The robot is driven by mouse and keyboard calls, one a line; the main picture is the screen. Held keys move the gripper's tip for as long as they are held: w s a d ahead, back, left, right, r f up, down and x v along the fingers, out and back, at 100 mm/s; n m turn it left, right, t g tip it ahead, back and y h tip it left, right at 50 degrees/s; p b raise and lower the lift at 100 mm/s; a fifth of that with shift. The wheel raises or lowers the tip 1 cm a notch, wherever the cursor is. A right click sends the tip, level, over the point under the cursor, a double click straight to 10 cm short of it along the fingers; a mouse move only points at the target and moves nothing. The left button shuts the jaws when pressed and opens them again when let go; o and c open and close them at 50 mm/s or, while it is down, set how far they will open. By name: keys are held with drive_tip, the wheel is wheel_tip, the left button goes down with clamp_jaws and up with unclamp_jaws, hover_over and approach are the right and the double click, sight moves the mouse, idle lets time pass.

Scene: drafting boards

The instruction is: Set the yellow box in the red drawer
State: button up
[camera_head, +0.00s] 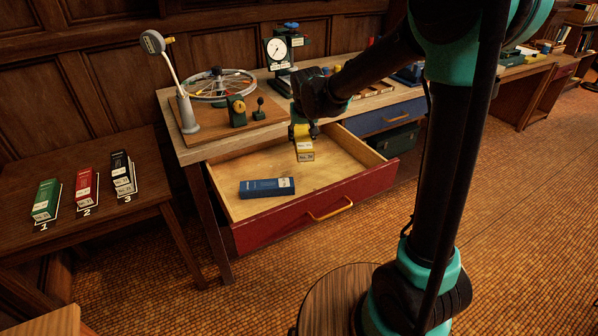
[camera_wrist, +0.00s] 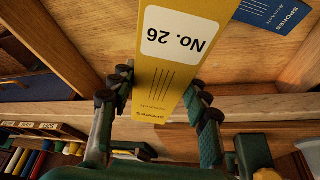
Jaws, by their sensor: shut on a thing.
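A yellow box (camera_head: 304,150) labelled "No. 26" hangs upright from my gripper (camera_head: 303,131), over the open red drawer (camera_head: 320,217). In the wrist view the yellow box (camera_wrist: 172,75) sits between the two fingers of my gripper (camera_wrist: 163,95), which is shut on it. The drawer is pulled out, with a yellow handle on its red front and a bare wooden floor. A blue box (camera_head: 266,188) lies flat in the drawer, left of and nearer than the yellow box; part of it also shows in the wrist view (camera_wrist: 268,12). I cannot tell whether the yellow box touches the drawer floor.
The workbench (camera_head: 180,147) behind the drawer carries a wheel (camera_head: 219,85), a dial gauge and other tools. A shut blue drawer (camera_head: 385,117) is to the right. Green, red and black boxes lie on a side table (camera_head: 120,215) at left. The drawer's right part is clear.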

sight(345, 180)
wheel_tip(345, 180, down, 15)
drive_tip(key=shift+f, duration=0.1)
idle(0.4)
drive_tip(key=o, duration=1.4)
drive_tip(key=shift+c, duration=0.2)
drive_tip(key=v, duration=1.2)
drive_tip(key=shift+m+h, duration=0.3)
drive_tip(key=shift+m, duration=0.3)
drive_tip(key=s+d, duration=0.2)
drive_tip(key=d, duration=0.2)
drive_tip(key=s+d, duration=0.3)
drive_tip(key=d, duration=0.2)
drive_tip(key=s+d, duration=0.2)
drive_tip(key=d, duration=0.2)
drive_tip(key=shift+s+d+r, duration=0.2)
drive_tip(key=shift+s+d, duration=0.05)
drive_tip(key=shift+s, duration=0.1)
drive_tip(key=s+d+f+m, duration=0.1)
drive_tip(key=s+d+f, duration=0.3)
drive_tip(key=s+d, duration=0.6)
drive_tip(key=s, duration=0.3)
drive_tip(key=shift+s, duration=0.15)
